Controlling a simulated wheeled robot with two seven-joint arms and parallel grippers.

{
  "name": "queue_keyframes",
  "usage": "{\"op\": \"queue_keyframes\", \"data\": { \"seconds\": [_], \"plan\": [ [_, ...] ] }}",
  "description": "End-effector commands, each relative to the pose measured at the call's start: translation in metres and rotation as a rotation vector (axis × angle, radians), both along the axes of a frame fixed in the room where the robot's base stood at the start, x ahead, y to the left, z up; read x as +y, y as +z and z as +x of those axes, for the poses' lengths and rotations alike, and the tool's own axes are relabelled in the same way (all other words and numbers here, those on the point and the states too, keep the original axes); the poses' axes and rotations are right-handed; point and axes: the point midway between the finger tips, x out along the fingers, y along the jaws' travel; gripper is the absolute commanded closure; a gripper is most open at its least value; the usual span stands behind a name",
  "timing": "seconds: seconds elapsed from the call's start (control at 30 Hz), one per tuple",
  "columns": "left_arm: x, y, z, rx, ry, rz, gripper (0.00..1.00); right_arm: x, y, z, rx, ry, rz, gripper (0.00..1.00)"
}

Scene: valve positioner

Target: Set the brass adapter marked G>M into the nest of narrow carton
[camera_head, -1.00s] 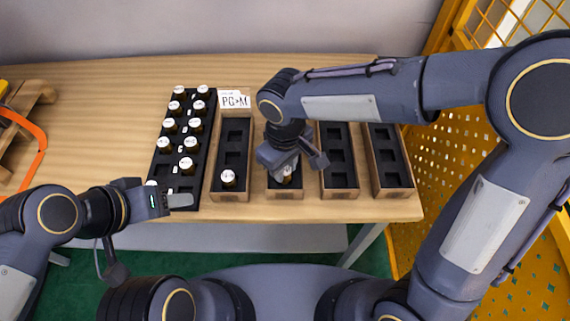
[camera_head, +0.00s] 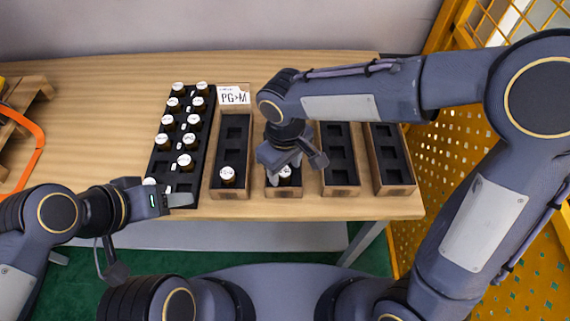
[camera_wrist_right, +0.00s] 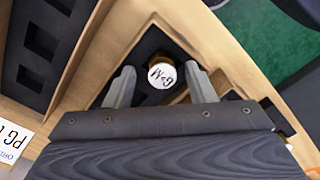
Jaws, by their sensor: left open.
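The brass adapter marked G>M (camera_wrist_right: 162,74), with a white printed top, stands in the end nest of a narrow carton (camera_wrist_right: 232,62). In the head view the adapter (camera_head: 285,173) shows at the near end of the second carton from the left (camera_head: 284,192). My right gripper (camera_wrist_right: 160,68) is over this carton, one finger on each side of the adapter, with visible gaps between the fingers and it. My left gripper (camera_head: 180,200) is open and empty by the near end of the black rack. My right wrist hides the far part of the carton.
The black rack (camera_head: 170,185) holds several white-topped adapters. The leftmost carton (camera_head: 230,193) has one adapter (camera_head: 228,174) in its near nest and a PG>M sign (camera_head: 234,96) behind it. Two cartons (camera_head: 341,190) (camera_head: 394,190) at the right look empty.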

Motion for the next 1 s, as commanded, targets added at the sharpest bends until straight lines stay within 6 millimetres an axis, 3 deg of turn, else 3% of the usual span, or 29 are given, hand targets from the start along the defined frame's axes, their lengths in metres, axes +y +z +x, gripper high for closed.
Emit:
{"op": "queue_keyframes", "data": {
  "seconds": [0.27, 0.7, 1.0],
  "plan": [
    [0.0, 0.0, 0.0, 0.0, 0.0, 0.0, 0.5, 0.0, 0.006, 0.0, -0.001, 0.0, 0.001, 0.5],
    [0.0, 0.002, 0.0, 0.0, 0.0, 0.0, 0.5, 0.0, 0.072, 0.0, -0.001, 0.0, 0.001, 0.5],
    [0.0, 0.002, 0.0, 0.0, 0.0, 0.0, 0.5, 0.0, 0.078, 0.0, 0.0, 0.001, 0.0, 0.5]
  ]
}}
